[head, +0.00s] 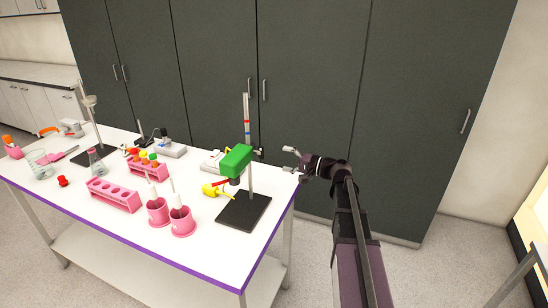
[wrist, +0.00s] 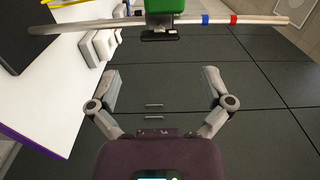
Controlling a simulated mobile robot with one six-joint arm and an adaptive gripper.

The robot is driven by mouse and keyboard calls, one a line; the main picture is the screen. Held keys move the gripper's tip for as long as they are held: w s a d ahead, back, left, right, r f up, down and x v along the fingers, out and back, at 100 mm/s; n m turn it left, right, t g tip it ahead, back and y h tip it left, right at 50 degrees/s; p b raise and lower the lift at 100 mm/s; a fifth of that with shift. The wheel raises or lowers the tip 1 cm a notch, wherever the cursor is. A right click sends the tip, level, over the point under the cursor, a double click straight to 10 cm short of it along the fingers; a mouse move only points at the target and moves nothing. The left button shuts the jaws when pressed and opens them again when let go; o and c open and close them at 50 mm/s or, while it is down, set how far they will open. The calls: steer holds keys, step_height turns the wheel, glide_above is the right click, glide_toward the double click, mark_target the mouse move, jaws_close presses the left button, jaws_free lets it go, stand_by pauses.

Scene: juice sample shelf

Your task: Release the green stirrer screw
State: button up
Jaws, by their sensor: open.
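The green stirrer (head: 236,160) is mounted on an upright rod (head: 247,120) that rises from a black base plate (head: 244,211) near the table's right end. A small dark screw or clamp piece (head: 260,153) sticks out to the right of the rod. In the wrist view the green body (wrist: 165,6) shows at the top edge, partly cut off, with the black screw piece (wrist: 162,35) just below it. My gripper (head: 289,160) is to the right of the screw, apart from it. In the wrist view my gripper (wrist: 161,72) is open and empty, its fingers spread below the screw.
The white table (head: 185,237) holds pink racks (head: 115,195), pink cups (head: 182,221), glassware and a yellow item (head: 212,190) near the stand. Dark cabinets (head: 310,90) stand behind. The floor right of the table is clear.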

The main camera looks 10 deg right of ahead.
steer(key=shift+v, duration=1.45)
steer(key=s+a+f+n+g+h, duration=0.45)
steer(key=s+a+f+g, duration=0.25)
steer(key=s+a+f, duration=0.3)
steer(key=s+d+f+n+g+h, duration=0.1)
steer(key=s+f+n+g+h, duration=0.1)
steer(key=s+f+h, duration=0.6)
steer(key=s+g+h, duration=0.1)
steer(key=s+h, duration=0.1)
steer(key=s, duration=0.1)
steer(key=shift+s+f+g, duration=0.3)
steer(key=shift+s, duration=0.1)
steer(key=shift+n, duration=0.25)
steer(key=shift+c, duration=0.2)
